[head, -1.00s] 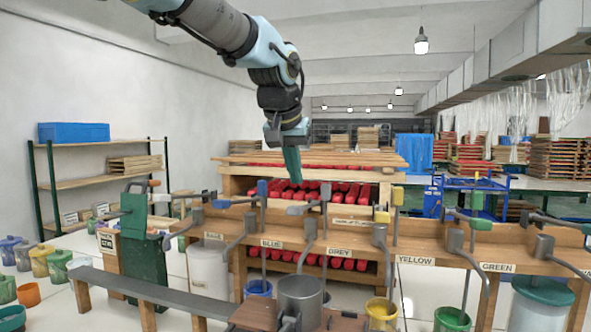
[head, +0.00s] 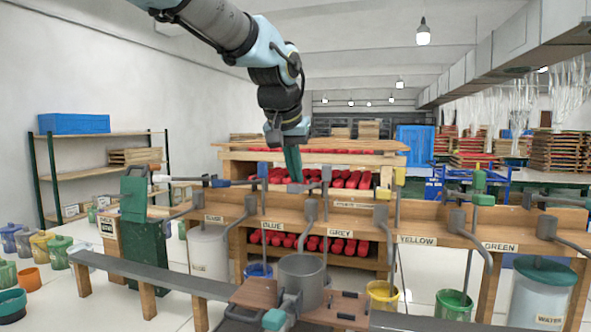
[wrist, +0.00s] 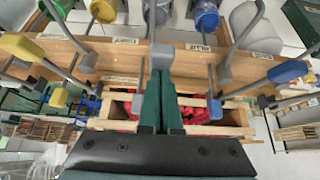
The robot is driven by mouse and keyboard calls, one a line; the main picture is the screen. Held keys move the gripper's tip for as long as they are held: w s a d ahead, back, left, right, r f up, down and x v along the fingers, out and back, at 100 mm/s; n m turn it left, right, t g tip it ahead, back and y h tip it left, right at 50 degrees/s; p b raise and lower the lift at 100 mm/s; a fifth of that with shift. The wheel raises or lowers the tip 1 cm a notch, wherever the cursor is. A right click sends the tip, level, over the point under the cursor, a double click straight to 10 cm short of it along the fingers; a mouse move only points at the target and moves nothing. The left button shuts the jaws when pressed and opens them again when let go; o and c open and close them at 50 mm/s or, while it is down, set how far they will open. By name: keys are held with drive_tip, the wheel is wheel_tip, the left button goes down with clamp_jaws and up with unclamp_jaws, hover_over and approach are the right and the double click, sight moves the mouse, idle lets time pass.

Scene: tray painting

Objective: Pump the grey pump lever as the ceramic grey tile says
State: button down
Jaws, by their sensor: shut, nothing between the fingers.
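The grey pump (head: 310,209) stands on the wooden bench above the GREY label (head: 341,233). A grey pot (head: 302,283) stands below the pump's spout. I cannot make out the ceramic grey tile.
The blue lever end (head: 220,183) is to the left and the yellow one (head: 383,193) to the right, both close by. Brown boards (head: 258,293) lie beside the pot. A rack of red rolls (head: 340,180) stands behind the bench (head: 375,232).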

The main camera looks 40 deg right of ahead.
drive_tip(key=shift+f+b, duration=2.6)
drive_tip(key=shift+f, duration=1.25)
wheel_tip(320, 180, up, 11)
drive_tip(key=p, duration=0.8)
drive_tip(key=shift+p, duration=0.4)
drive_tip(key=shift+f, duration=0.1)
drive_tip(key=w+a+f+n+y, duration=0.1)
drive_tip(key=w+a+f, duration=0.35)
drive_tip(key=a, duration=0.35)
drive_tip(key=w+a+f+n+y, duration=0.1)
drive_tip(key=w+a+f+n, duration=0.1)
drive_tip(key=w+a+f, duration=0.4)
drive_tip(key=w+a+f+n+y, duration=0.1)
drive_tip(key=w+a+f, duration=0.15)
drive_tip(key=a, duration=0.65)
drive_tip(key=s+a+f+n, duration=0.2)
drive_tip(key=s+a+f, duration=0.1)
drive_tip(key=a, duration=0.5)
drive_tip(key=s+a+f+n+g+y, duration=0.1)
drive_tip(key=s+a+f+n, duration=0.1)
drive_tip(key=a+f, duration=0.3)
drive_tip(key=s+a+f+n+y, duration=0.1)
drive_tip(key=s+a+f, duration=0.3)
drive_tip(key=a, duration=0.9)
drive_tip(key=shift+f+n+g, duration=0.35)
drive_tip(key=shift+n+g, duration=0.05)
drive_tip(key=shift+n, duration=0.2)
